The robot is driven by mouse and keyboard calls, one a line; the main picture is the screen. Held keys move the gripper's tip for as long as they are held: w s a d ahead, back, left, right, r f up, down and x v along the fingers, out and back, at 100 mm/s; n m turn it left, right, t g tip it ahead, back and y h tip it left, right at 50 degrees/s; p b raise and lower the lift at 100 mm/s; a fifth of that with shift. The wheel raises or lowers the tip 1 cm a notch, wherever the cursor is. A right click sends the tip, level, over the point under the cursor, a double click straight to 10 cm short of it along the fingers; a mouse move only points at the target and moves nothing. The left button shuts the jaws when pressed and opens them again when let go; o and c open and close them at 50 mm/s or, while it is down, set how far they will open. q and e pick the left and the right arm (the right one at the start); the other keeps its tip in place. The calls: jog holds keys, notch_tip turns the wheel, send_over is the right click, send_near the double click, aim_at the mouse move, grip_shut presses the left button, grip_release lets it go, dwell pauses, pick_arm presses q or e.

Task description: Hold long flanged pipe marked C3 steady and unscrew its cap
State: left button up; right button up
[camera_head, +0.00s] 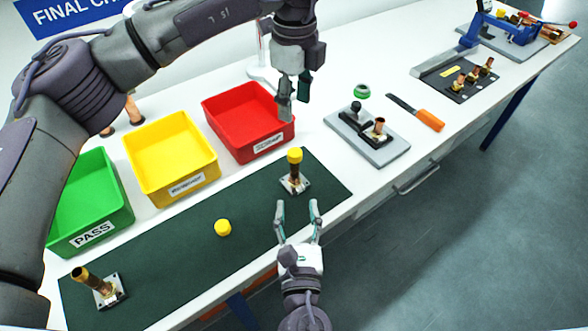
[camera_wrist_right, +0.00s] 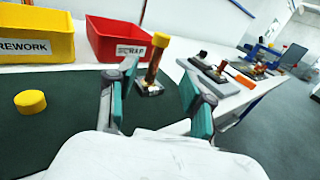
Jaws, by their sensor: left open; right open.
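A flanged copper pipe (camera_head: 294,173) stands upright on the dark green mat with a yellow cap (camera_head: 295,156) on its top; no C3 mark is readable. It also shows in the right wrist view (camera_wrist_right: 152,75), beyond and between the fingers. A second flanged pipe (camera_head: 85,277), uncapped and leaning in the picture, stands at the mat's lower left. A loose yellow cap (camera_head: 223,228) lies between them. My left gripper (camera_head: 294,97) is open and empty, above and behind the capped pipe. My right gripper (camera_head: 297,206) is open and empty, just in front of it.
Green (camera_head: 118,229), yellow (camera_head: 202,185) and red (camera_head: 222,135) bins line the back of the mat (camera_head: 178,262). To the right are a grey fixture plate (camera_head: 385,155), an orange-handled tool (camera_head: 430,120), a green ring (camera_head: 362,91) and a black tray (camera_head: 445,85).

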pick_arm(q)
notch_tip(320, 180, down, 5)
jog(key=b, duration=0.4)
jog(key=shift+w+f, duration=0.1)
pick_arm(e)
send_near(295, 176)
jog(key=s, duration=0.2)
jog(key=shift+s+d, duration=0.1)
jog(key=shift+s, duration=0.25)
pick_arm(q)
jog(key=shift+w+f, duration=0.1)
jog(key=shift+f, duration=0.05)
pick_arm(e)
jog(key=shift+w+f, duration=0.1)
jog(key=shift+w+r, duration=0.2)
jog(key=shift+w, duration=0.3)
jog(key=w, duration=1.2)
jog(key=shift+w+a, duration=0.3)
grip_shut()
